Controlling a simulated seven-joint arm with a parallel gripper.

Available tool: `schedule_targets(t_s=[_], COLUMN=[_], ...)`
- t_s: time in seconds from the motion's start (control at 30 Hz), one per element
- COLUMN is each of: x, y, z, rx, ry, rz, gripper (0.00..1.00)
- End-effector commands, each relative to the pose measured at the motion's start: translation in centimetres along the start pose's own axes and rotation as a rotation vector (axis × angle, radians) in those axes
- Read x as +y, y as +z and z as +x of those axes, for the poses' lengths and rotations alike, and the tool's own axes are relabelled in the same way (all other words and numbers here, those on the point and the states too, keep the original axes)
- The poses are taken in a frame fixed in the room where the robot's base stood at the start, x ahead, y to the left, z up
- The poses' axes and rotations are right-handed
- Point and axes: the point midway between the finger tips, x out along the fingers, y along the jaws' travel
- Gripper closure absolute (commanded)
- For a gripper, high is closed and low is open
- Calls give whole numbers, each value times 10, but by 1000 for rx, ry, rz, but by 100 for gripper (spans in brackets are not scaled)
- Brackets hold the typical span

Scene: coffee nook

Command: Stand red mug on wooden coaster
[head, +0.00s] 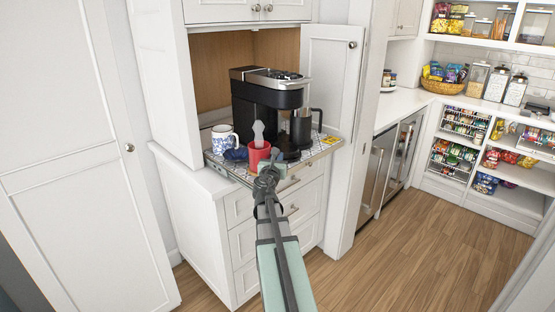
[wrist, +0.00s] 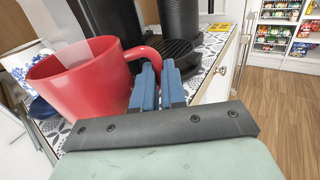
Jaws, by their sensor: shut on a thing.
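The red mug (head: 257,155) is upright at the front of the patterned pull-out shelf, in front of the coffee machine. A pale, spoon-shaped thing shows above its rim in the head view, and something pale shows inside it in the wrist view. My gripper (wrist: 160,78) is shut on the handle of the red mug (wrist: 80,85), at the mug's right side in the wrist view. I cannot tell whether the mug's base touches the shelf. I cannot make out a wooden coaster in either view; it may be hidden.
A black coffee machine (head: 267,95) with a carafe (head: 300,127) stands behind the mug. A white-and-blue mug (head: 223,138) and a dark blue item (head: 235,155) are to the left. A yellow item (head: 330,140) lies at the right end of the patterned shelf (head: 311,152).

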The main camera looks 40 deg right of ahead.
Motion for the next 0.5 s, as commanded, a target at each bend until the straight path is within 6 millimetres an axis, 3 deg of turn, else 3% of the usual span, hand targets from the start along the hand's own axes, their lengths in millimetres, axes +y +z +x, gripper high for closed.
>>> schedule_targets(t_s=[0.33,0.37,0.5], x=[0,0,0], y=[-2,-2,-2], z=[0,0,0], rx=[0,0,0], ry=[0,0,0], rz=[2,1,1], gripper=[100,86,73])
